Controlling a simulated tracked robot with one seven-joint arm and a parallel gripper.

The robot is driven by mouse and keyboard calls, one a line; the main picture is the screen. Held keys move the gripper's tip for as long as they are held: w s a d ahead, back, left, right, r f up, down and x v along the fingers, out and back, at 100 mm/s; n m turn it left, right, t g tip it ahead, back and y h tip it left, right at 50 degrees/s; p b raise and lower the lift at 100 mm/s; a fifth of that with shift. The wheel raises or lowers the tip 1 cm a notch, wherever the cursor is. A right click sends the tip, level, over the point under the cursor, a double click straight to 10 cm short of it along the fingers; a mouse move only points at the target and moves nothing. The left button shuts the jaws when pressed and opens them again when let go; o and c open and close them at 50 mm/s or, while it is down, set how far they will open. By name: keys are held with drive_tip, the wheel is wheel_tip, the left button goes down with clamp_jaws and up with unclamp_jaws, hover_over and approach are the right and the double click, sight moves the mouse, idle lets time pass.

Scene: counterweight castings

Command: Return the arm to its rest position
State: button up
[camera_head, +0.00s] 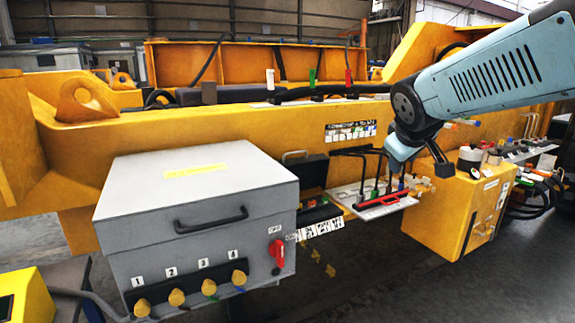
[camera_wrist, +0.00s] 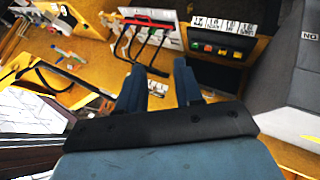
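My light-blue arm reaches in from the right in the head view, and its end, my gripper (camera_head: 401,156), hangs above a white shelf with black cables. In the wrist view my gripper (camera_wrist: 159,80) shows two blue fingers standing apart with a gap between them. Nothing shows between the fingers. The arm is bent at a dark round joint and stretched out over the yellow machine frame.
A grey box (camera_head: 196,197) with a black handle and numbered yellow knobs stands at front left. The white shelf (camera_head: 343,195) bears a red bar (camera_head: 383,206). A yellow block (camera_head: 458,215) stands right of it. The yellow beam (camera_head: 230,130) runs behind.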

drive_tip(key=s+f+m+g+y, duration=0.1)
drive_tip(key=s+f+m, duration=0.1)
drive_tip(key=s, duration=0.6)
drive_tip(key=s+a+f+m+g+y, duration=0.1)
drive_tip(key=s+f+m+g, duration=0.1)
drive_tip(key=s, duration=0.6)
drive_tip(key=shift+s+a+f+m+y, duration=0.2)
drive_tip(key=shift+s+f+m+y, duration=0.15)
drive_tip(key=shift+f+m, duration=0.35)
